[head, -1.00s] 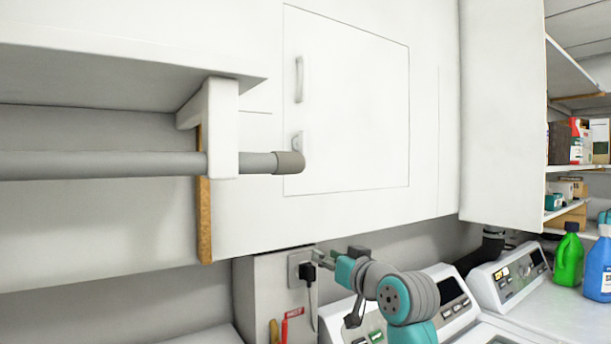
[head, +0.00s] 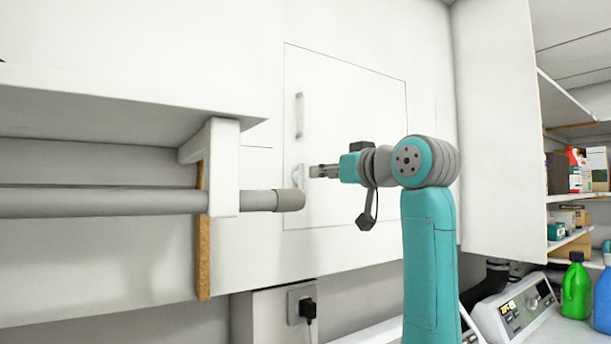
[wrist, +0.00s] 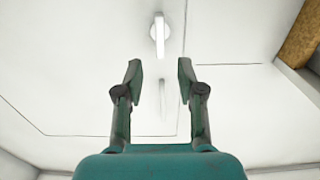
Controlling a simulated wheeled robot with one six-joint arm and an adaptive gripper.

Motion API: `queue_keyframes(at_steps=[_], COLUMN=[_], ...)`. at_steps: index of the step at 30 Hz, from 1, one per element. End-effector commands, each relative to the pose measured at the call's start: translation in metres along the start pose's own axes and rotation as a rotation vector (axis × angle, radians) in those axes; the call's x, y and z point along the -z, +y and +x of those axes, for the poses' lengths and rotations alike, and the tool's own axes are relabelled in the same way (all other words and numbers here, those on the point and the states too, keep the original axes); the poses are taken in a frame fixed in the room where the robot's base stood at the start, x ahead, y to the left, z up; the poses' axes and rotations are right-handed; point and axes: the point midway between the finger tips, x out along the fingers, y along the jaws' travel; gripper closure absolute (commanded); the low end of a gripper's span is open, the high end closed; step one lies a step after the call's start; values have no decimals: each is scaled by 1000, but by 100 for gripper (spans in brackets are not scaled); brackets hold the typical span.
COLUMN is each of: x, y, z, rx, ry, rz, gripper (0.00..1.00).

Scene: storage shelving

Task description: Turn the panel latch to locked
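The white panel (head: 350,100) is shut flush in the white cabinet front, with a vertical bar handle (head: 299,115) near its left edge. The small panel latch (head: 298,175) sits below the handle, partly hidden by the rod end in the head view. In the wrist view the latch (wrist: 159,35) is a white lever on a round base, lying roughly upright in the picture, ahead of the fingers. My gripper (head: 312,171) is just right of the latch in the head view. In the wrist view my gripper (wrist: 160,75) is open and empty, with the handle (wrist: 163,95) seen between its fingers.
A grey rod (head: 130,201) on a white bracket (head: 222,165) ends close to the latch at left. A shelf (head: 100,110) is above it. A socket with a black plug (head: 307,308) is below. Bottles and a machine panel (head: 515,305) stand at lower right.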

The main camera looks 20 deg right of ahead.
Motion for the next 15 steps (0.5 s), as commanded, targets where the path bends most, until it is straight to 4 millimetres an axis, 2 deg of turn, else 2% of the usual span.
queue_keyframes(at_steps=[9, 15], x=[-1, 0], y=[-1, -1], z=[56, 78], rx=[3, 2], ry=[-1, 0], rz=[1, 0], gripper=[61, 61])
